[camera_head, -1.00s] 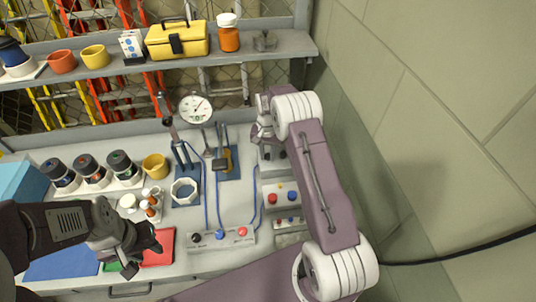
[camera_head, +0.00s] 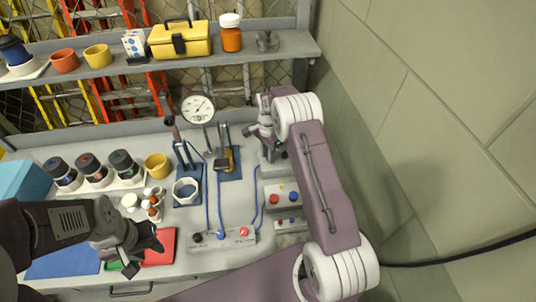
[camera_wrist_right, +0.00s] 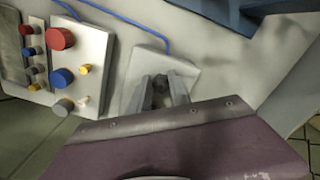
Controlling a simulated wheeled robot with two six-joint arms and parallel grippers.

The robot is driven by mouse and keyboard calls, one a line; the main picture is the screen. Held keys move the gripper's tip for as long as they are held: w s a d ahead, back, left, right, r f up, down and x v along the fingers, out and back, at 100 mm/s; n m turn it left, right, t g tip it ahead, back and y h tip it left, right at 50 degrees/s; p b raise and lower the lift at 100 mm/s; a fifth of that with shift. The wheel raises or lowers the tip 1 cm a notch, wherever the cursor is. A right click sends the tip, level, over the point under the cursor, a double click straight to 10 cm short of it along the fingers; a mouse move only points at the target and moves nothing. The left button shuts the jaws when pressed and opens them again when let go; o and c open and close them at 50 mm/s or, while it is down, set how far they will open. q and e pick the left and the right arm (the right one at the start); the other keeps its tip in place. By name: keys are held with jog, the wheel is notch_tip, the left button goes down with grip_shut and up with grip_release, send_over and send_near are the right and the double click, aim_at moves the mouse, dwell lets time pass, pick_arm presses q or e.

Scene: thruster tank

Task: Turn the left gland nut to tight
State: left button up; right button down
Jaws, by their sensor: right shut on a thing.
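My right gripper (camera_wrist_right: 162,92) has its two grey fingers on either side of a dark round piece (camera_wrist_right: 160,84), which looks like a nut. It is shut on this piece, above a pale grey plate (camera_wrist_right: 190,58). I cannot tell from its look whether this is the left gland nut, and no tightness mark is readable. In the head view my right gripper (camera_head: 262,131) is over a grey block (camera_head: 271,165) at the right end of the bench. My left gripper (camera_head: 150,246) is over a red mat (camera_head: 167,240), apart from that block; its fingertips are unclear.
A box with red, yellow and blue knobs (camera_head: 283,187) stands close to the grey block. A long knob panel (camera_head: 222,250) lies in front. Blue cables (camera_head: 207,205) cross the bench. A round dial (camera_head: 198,108) stands behind. A wall (camera_head: 440,130) is on the right.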

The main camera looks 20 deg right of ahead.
jog(key=shift+w+d+r, duration=0.1)
jog(key=shift+w+r, duration=0.05)
jog(key=shift+w, duration=0.05)
dwell(0.3)
jog(key=c, duration=1.3)
grip_release()
jog(key=shift+o, duration=0.5)
jog(key=shift+s, duration=0.1)
notch_tip(320, 180, up, 9)
jog(key=b, duration=0.1)
jog(key=shift+b, duration=0.3)
